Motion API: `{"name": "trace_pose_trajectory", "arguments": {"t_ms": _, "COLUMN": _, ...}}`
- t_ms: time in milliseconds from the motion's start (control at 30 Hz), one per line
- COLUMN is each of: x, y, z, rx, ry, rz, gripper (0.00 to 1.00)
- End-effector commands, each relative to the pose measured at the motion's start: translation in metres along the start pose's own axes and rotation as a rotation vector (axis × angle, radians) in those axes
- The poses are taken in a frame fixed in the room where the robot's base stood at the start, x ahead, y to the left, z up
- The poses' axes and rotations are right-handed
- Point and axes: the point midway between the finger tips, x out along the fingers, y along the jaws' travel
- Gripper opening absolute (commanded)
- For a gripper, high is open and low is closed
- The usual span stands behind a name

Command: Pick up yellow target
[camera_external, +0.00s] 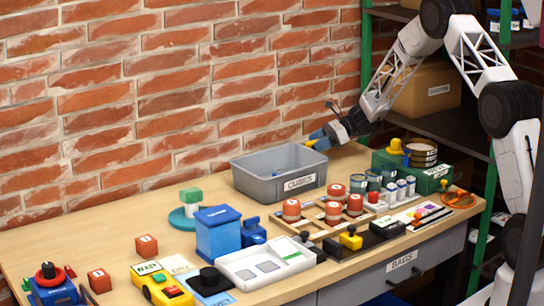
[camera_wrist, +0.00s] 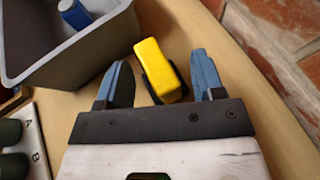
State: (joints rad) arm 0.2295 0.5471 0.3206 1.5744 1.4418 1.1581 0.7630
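A yellow block (camera_wrist: 160,69) shows between the two blue fingers of my gripper (camera_wrist: 162,88) in the wrist view, with a dark part beside and below it. Gaps show between the block and the fingers, so my gripper is open around it and not clamped. In the external view my gripper (camera_external: 318,138) is at the back, just above the far rim of the grey bin, with a small yellow patch (camera_external: 311,143) at its fingertips. I cannot tell whether the block rests on the table.
The grey bin (camera_external: 262,187) marked CUBES stands in front of my gripper and holds a blue item (camera_wrist: 73,13). The brick wall (camera_external: 190,90) is close behind. Pots, jars and trays crowd the table to the right and front. Bare tabletop (camera_external: 100,225) lies left.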

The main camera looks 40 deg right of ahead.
Motion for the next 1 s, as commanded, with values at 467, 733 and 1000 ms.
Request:
{"name": "trace_pose_trajectory", "arguments": {"t_ms": 467, "x": 0.0001, "y": 0.0001, "z": -0.0002, "rx": 0.0, "ry": 0.0, "rz": 0.0, "gripper": 0.0}}
{"name": "trace_pose_trajectory", "arguments": {"t_ms": 733, "x": -0.0001, "y": 0.0, "z": 0.0002, "rx": 0.0, "ry": 0.0, "rz": 0.0, "gripper": 0.0}}
{"name": "trace_pose_trajectory", "arguments": {"t_ms": 1000, "x": -0.0034, "y": -0.0002, "z": 0.0083, "rx": -0.002, "ry": -0.001, "rz": 0.0, "gripper": 0.0}}
